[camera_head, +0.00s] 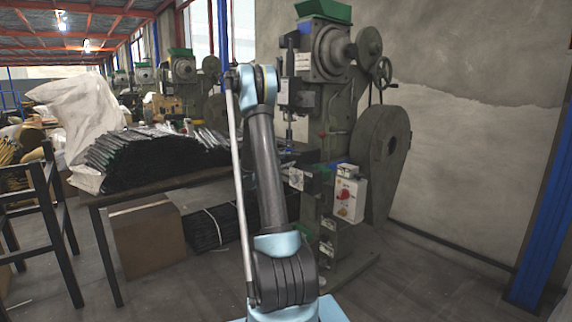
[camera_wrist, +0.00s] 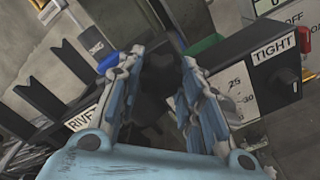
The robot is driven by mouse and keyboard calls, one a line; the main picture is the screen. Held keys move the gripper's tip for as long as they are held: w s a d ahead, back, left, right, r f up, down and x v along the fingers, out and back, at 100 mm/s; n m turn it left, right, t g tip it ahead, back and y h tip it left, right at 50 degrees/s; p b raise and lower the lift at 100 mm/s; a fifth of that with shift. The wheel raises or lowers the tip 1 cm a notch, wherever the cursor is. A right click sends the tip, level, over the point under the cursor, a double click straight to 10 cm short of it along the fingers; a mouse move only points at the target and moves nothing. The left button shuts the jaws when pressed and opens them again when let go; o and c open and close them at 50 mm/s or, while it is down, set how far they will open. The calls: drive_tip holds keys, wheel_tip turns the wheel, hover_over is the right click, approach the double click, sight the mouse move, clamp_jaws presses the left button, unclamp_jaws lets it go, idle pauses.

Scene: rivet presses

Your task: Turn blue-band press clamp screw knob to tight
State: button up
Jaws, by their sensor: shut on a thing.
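In the wrist view, my gripper (camera_wrist: 155,100) has its two fingers on either side of a dark knob-like part (camera_wrist: 160,75) and is shut on it. The fingers hide much of this part, so its pointer and turn are not readable. A "TIGHT" label (camera_wrist: 273,49) and number marks (camera_wrist: 238,92) show on the dark panel to the right. A blue piece (camera_wrist: 106,62) sits just left of the left finger. In the head view, the press (camera_head: 325,110) stands behind my arm, and my gripper is hidden there.
A second dark knob (camera_wrist: 286,80) and a red button (camera_wrist: 302,38) are at the right of the wrist view. In the head view, a table (camera_head: 110,196) with dark stacked material is at left. Floor at right is clear.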

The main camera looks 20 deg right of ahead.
drive_tip(key=m, duration=2.3)
drive_tip(key=shift+f+m, duration=0.15)
drive_tip(key=shift+m, duration=0.15)
idle(0.3)
drive_tip(key=o, duration=1.1)
drive_tip(key=shift+c, duration=0.2)
drive_tip(key=v, duration=1.2)
